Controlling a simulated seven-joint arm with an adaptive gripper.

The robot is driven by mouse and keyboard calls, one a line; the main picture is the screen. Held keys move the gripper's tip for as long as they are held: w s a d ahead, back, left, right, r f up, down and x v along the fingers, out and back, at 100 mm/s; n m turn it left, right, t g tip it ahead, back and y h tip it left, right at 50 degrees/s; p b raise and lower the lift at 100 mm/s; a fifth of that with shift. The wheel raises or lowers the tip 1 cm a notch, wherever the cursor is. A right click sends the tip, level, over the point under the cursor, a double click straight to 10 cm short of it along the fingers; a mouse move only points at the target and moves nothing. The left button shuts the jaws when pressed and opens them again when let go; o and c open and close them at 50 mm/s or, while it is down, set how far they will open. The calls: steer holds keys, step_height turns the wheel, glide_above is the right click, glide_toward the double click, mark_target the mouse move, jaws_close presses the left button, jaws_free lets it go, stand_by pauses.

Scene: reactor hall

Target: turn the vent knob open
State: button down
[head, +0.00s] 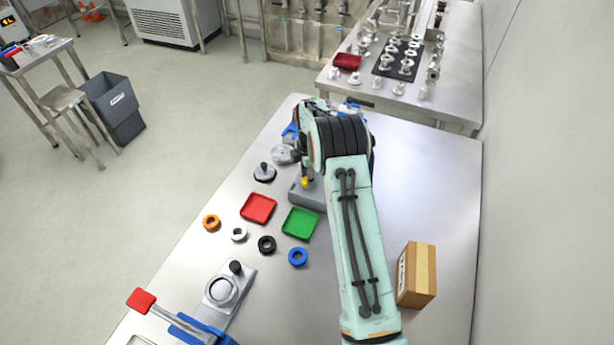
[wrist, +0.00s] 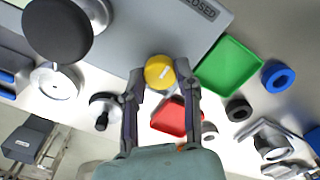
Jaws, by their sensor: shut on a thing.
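The yellow knob (wrist: 159,72) sits at the edge of a grey box (wrist: 150,35) in the wrist view, with a small pale mark on its face. My gripper (wrist: 160,84) has a finger on each side of this knob and is shut on it. In the head view the yellow knob (head: 306,183) shows small below my arm's end, on the grey box (head: 308,197). My arm hides much of the box there.
A red tray (head: 258,208), a green tray (head: 300,223) and several coloured rings, one blue (head: 298,257), lie close by. A large dark round knob (wrist: 58,30) stands beside the box. A cardboard box (head: 416,275) is at the right.

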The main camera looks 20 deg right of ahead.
steer(key=shift+m, duration=0.4)
steer(key=m, duration=1.2)
steer(key=shift+f+m, duration=0.1)
steer(key=shift+m, duration=0.3)
steer(key=m, duration=1.2)
steer(key=shift+a+m, duration=0.1)
steer(key=shift+m, duration=0.2)
